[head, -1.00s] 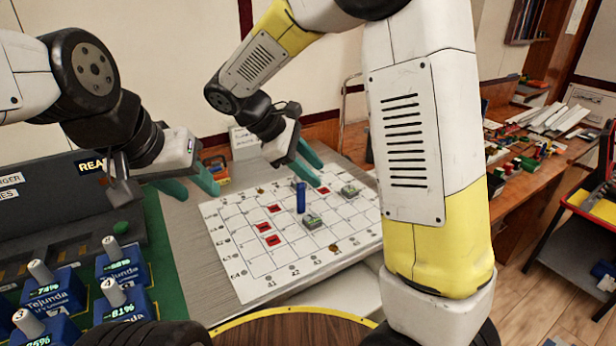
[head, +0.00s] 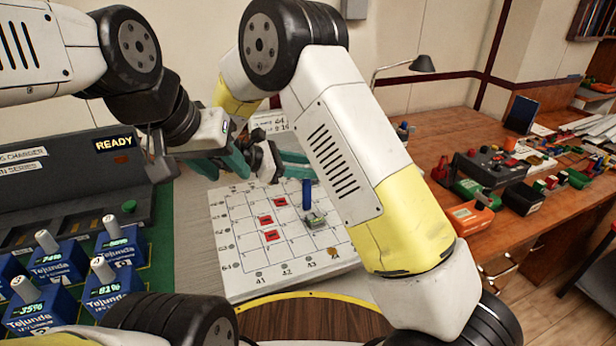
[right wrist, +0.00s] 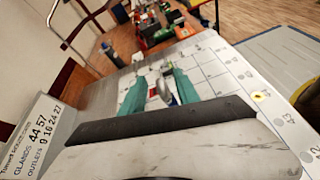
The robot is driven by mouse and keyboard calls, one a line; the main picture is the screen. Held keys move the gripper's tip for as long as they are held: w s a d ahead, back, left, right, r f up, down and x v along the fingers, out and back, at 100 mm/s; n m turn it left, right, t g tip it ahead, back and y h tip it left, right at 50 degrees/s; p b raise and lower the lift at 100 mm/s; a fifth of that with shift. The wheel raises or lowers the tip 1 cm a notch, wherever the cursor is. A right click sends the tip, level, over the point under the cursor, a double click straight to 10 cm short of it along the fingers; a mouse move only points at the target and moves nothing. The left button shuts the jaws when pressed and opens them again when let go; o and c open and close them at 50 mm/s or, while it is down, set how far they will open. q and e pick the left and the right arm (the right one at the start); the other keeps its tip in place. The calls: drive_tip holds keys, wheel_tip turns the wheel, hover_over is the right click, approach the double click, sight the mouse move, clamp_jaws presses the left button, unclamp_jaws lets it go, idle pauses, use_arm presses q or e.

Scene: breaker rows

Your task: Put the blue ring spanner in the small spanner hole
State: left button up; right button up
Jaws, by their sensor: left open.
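A blue upright piece (head: 307,193) stands on the white numbered grid board (head: 245,283); it is too small to tell whether it is the blue ring spanner. I cannot make out a small spanner hole. My left gripper (head: 228,166) is open above the board's far left part, its teal fingers short of the blue piece. My right gripper (head: 294,164) is above the far part of the board, partly hidden by my own arm. In the right wrist view its teal fingers (right wrist: 160,92) stand apart, with small blue, red and silver shapes seen between them; their distance is unclear.
A grey-green block (head: 315,220) and several red markers (head: 271,236) are on the board. Blue Tejunda battery packs (head: 58,265) stand at left before a charger (head: 60,165) reading READY. A wooden bench (head: 450,125) with tools is at right. A lettered card (right wrist: 38,135) stands near the right wrist.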

drive_tip(key=x, duration=0.3)
drive_tip(key=shift+w+d+f, duration=0.1)
drive_tip(key=shift+d+f, duration=0.05)
drive_tip(key=shift+d, duration=0.15)
clamp_jaws()
idle(1.1)
